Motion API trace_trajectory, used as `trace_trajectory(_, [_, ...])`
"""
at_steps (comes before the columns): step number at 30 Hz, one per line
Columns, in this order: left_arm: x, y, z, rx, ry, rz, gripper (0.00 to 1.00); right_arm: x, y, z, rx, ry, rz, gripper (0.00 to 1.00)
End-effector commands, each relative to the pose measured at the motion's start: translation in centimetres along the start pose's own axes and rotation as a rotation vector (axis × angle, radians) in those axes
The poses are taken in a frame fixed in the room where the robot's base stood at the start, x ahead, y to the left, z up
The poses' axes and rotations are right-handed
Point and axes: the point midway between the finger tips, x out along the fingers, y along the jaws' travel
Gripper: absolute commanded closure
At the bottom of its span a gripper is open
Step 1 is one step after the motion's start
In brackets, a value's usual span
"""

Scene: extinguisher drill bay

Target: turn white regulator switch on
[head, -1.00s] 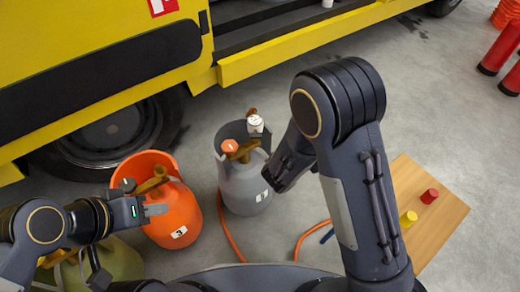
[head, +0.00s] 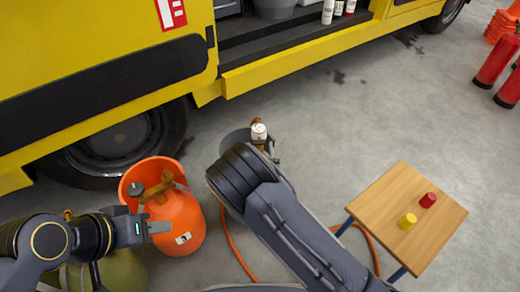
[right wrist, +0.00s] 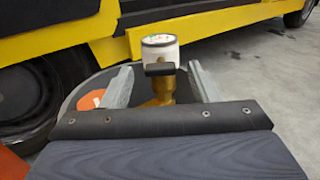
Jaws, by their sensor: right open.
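The white regulator (head: 259,132) sits on top of the grey gas cylinder (head: 233,140), whose body is mostly hidden behind my right arm. In the right wrist view the white regulator (right wrist: 160,46) has a round gauge-like top, a dark switch bar (right wrist: 159,69) on its near side and a brass fitting (right wrist: 163,88) below. My right gripper (right wrist: 160,80) is open, one finger on each side of the regulator and apart from it. My left gripper (head: 158,228) is in front of the orange cylinder (head: 178,222); its finger gap does not show clearly.
An olive cylinder (head: 122,270) is at the lower left. An orange hose (head: 235,245) runs along the floor. A small wooden table (head: 378,210) at the right bears a red (head: 428,200) and a yellow piece (head: 407,221). The yellow truck (head: 290,65) stands behind.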

Motion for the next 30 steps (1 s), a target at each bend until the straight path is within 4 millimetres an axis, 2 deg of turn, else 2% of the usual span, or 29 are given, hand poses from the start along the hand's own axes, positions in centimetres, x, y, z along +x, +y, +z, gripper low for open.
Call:
trace_trajectory(4, [0.21, -0.09, 0.11, 0.000, 0.000, 0.000, 0.64, 0.91, -0.02, 0.06, 0.000, -0.001, 0.000, 0.45])
trace_trajectory(11, [0.18, -0.08, 0.09, 0.000, 0.000, 0.000, 0.64, 0.98, -0.03, 0.09, 0.000, 0.000, 0.000, 0.45])
trace_trajectory(22, [0.18, -0.08, 0.09, 0.000, 0.000, 0.000, 0.64, 0.95, -0.03, 0.06, 0.000, 0.000, -0.001, 0.90])
trace_trajectory(30, [-0.05, 0.02, -0.02, 0.000, 0.000, 0.000, 0.64, 0.93, -0.03, 0.10, -0.030, 0.001, -0.001, 0.91])
